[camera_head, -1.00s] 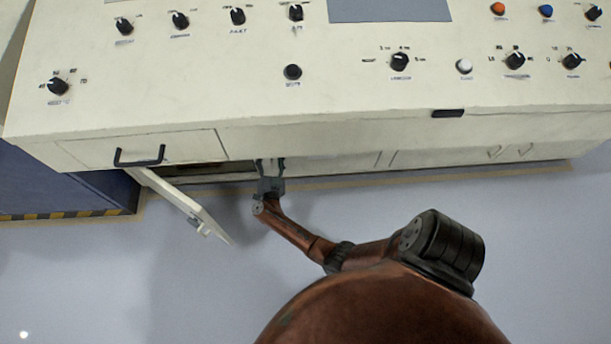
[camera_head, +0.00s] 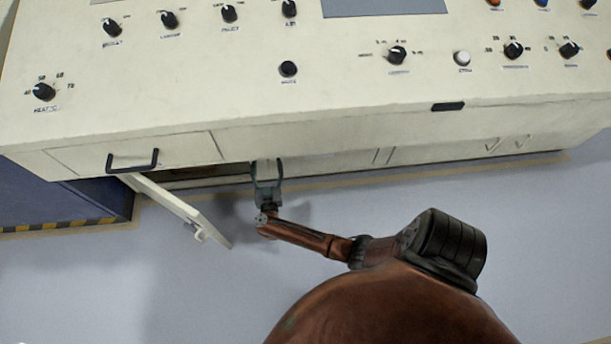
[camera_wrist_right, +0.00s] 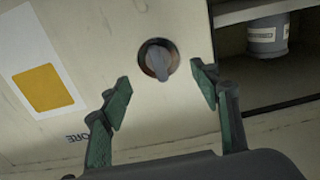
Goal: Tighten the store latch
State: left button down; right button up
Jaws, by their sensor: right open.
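The store latch (camera_wrist_right: 158,60) is a round dark-rimmed knob with a grey grip, on a cream panel (camera_wrist_right: 110,45) in the right wrist view. Part of an upside-down label (camera_wrist_right: 77,137) reading "ORE" shows on the panel. My right gripper (camera_wrist_right: 163,90) is open, its two fingertips just short of the latch and to either side of it, apparently not touching it. In the head view my right gripper (camera_head: 266,168) is at the console's lower front, beside the open compartment; the latch is hidden there. My left gripper is not in view.
A cabinet door (camera_head: 178,207) hangs open left of my right gripper. A grey canister (camera_wrist_right: 268,36) stands in the open compartment. A drawer handle (camera_head: 132,161) and the console edge overhang this area. The floor (camera_head: 200,300) in front is clear.

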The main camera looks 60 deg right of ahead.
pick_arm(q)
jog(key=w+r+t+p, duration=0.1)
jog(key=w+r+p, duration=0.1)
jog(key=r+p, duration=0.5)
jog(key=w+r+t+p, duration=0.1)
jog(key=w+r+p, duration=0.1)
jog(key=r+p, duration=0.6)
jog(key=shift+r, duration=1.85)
pick_arm(e)
jog(key=s+a+f+n+y, duration=0.3)
jog(key=s+f+y, duration=0.1)
jog(key=s, duration=0.4)
jog(key=s+a+f+n+y, duration=0.3)
jog(key=s+n+y, duration=0.1)
jog(key=s, duration=0.4)
jog(key=s+a+f+n+y, duration=0.3)
jog(key=s+f+y, duration=0.1)
jog(key=s, duration=0.3)
jog(key=shift+s+a+f+y, duration=0.25)
jog(key=shift+s+f+y, duration=0.1)
jog(key=shift+s+y, duration=0.05)
